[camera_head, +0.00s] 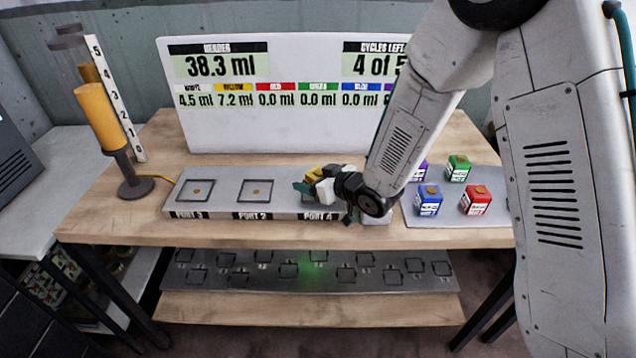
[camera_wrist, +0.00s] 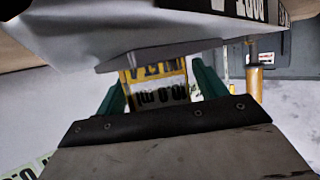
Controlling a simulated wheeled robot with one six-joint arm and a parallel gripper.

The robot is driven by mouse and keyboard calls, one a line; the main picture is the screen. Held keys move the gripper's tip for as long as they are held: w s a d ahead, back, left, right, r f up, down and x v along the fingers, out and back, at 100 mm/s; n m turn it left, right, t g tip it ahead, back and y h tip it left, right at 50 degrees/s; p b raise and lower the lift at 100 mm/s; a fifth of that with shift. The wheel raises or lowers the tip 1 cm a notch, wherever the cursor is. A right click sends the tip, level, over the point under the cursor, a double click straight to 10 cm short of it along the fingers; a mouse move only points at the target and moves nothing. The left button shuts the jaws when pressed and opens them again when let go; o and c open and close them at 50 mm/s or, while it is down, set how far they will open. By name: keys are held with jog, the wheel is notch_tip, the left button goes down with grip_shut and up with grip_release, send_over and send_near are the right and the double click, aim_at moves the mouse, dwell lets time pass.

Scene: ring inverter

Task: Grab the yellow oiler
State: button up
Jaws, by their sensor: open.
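The yellow oiler (camera_head: 316,173) is at the right-hand port of the grey port block, partly hidden by my gripper (camera_head: 308,188). In the wrist view the yellow oiler (camera_wrist: 157,84), with a label on its face, lies between the two green fingers of my gripper (camera_wrist: 162,88). The fingers are open, one on each side of it. I cannot tell whether either finger touches it. The lower part of the oiler and the port under it are hidden in the head view.
The port block (camera_head: 225,185) has two empty square ports at left and middle. Blue (camera_head: 428,201), red (camera_head: 475,200), green (camera_head: 458,168) and purple cubes stand on a tray at right.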

jog(key=c, duration=1.1)
jog(key=shift+r, duration=0.1)
